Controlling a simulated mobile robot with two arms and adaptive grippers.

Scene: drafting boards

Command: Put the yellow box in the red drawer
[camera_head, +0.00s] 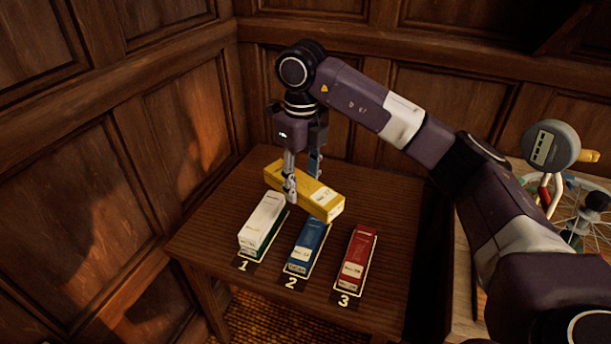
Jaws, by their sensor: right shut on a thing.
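A yellow box (318,201) with a pale label is in the grip of my right gripper (301,182). The gripper points down, with its fingers shut on the sides of the box near its left end. The box appears to be above the table, behind the blue and red boxes. No red drawer shows in this view. A red box (357,252) lies on the outlined spot marked 3. My left gripper is not in view.
The wooden table (215,218) also holds a white box (262,222) at spot 1 and a blue box (308,243) at spot 2. Panelled walls (70,135) stand close behind and left. At right is another surface with a spoked wheel (575,197).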

